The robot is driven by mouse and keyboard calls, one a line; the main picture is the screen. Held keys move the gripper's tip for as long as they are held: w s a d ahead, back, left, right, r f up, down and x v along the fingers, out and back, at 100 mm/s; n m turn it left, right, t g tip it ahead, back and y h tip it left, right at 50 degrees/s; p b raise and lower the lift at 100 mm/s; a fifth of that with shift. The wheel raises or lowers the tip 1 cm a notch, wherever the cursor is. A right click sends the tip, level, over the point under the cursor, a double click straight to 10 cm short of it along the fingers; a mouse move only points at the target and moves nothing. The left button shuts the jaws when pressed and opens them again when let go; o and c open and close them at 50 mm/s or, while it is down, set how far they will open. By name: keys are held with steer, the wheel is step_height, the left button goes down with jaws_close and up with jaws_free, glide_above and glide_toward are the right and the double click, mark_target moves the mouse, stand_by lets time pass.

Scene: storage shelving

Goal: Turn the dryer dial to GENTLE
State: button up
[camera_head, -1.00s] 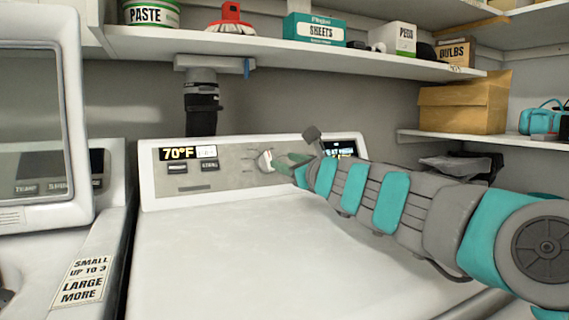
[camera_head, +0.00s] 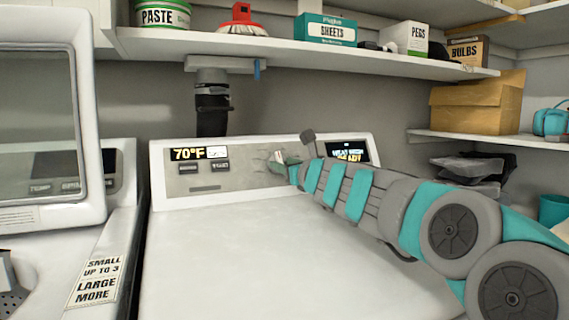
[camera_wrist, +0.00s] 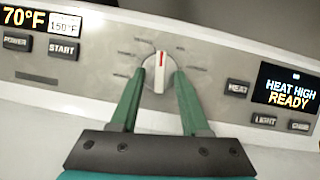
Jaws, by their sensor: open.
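The dryer (camera_head: 290,240) stands in front of me, with a grey control panel along its back. The white dial (camera_wrist: 158,72) shows in the wrist view with its red mark pointing nearly straight up; labels around it are too small to read. My gripper (camera_wrist: 159,76) is open, its green fingers on the left and right of the dial, close to its sides. I cannot tell whether they touch it. In the head view, my gripper (camera_head: 287,161) is at the panel and partly hides the dial (camera_head: 277,157).
The panel has a HEAT button (camera_wrist: 237,88), a START button (camera_wrist: 63,49) and a display (camera_wrist: 287,92) reading HEAT HIGH READY. A shelf (camera_head: 330,59) with boxes hangs above. Another machine (camera_head: 35,120) stands at the left. The dryer top is clear.

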steer(key=shift+w+a, duration=0.1)
steer(key=shift+w, duration=0.1)
steer(key=shift+c, duration=0.3)
jaws_close()
